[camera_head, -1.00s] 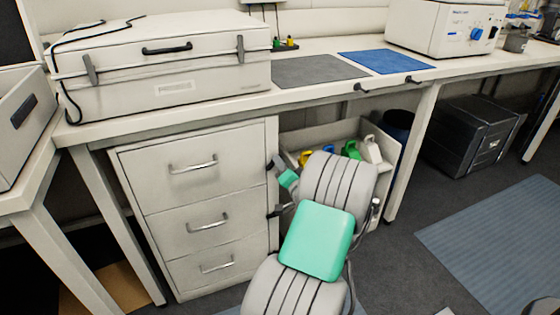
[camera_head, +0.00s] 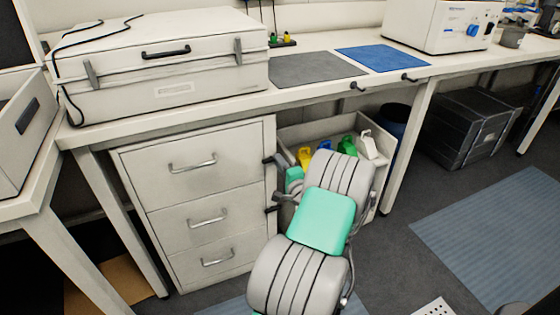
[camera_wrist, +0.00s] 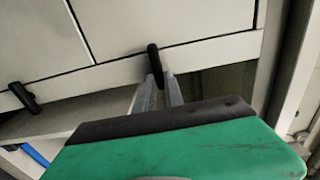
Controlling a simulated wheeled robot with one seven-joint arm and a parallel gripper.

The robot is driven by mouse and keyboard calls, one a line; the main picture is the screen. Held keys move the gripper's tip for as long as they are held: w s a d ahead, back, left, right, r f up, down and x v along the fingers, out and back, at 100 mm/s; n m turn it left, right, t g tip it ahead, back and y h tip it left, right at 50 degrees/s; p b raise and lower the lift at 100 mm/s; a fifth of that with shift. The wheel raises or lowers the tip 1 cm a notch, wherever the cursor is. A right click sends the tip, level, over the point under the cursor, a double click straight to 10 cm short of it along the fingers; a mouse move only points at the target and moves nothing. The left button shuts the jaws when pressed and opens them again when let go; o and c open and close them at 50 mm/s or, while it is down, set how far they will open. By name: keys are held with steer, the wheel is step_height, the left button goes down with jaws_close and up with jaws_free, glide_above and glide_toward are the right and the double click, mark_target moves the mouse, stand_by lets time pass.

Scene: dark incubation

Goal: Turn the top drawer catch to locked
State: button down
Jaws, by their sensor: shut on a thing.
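The white cabinet has a top drawer (camera_head: 185,180) with a metal bar handle. The top drawer catch (camera_wrist: 153,60) is a small black lever on the strip beside the drawer. In the wrist view it lies across the strip, its far end by the drawer's edge. My gripper (camera_wrist: 162,92) is shut on this catch, with metal fingers on both sides of its near end. A lower black catch (camera_wrist: 22,96) also shows in the head view (camera_head: 272,210).
The bench top (camera_head: 310,95) overhangs the cabinet closely above my gripper. An open bin (camera_head: 300,133) with coloured bottles stands right of the cabinet, behind my arm. A bench leg (camera_head: 410,150) stands farther right.

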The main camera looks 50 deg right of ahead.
steer(key=shift+s+f, duration=0.1)
steer(key=shift+f, duration=0.1)
stand_by(0.3)
steer(key=c, duration=1.6)
jaws_free()
steer(key=shift+s, duration=0.1)
steer(key=shift+c, duration=0.2)
steer(key=shift+o, duration=1)
steer(key=shift+r, duration=0.15)
steer(key=v, duration=0.7)
steer(key=shift+s+a+p, duration=0.2)
steer(key=shift+a+p, duration=0.05)
steer(key=shift+p, duration=0.2)
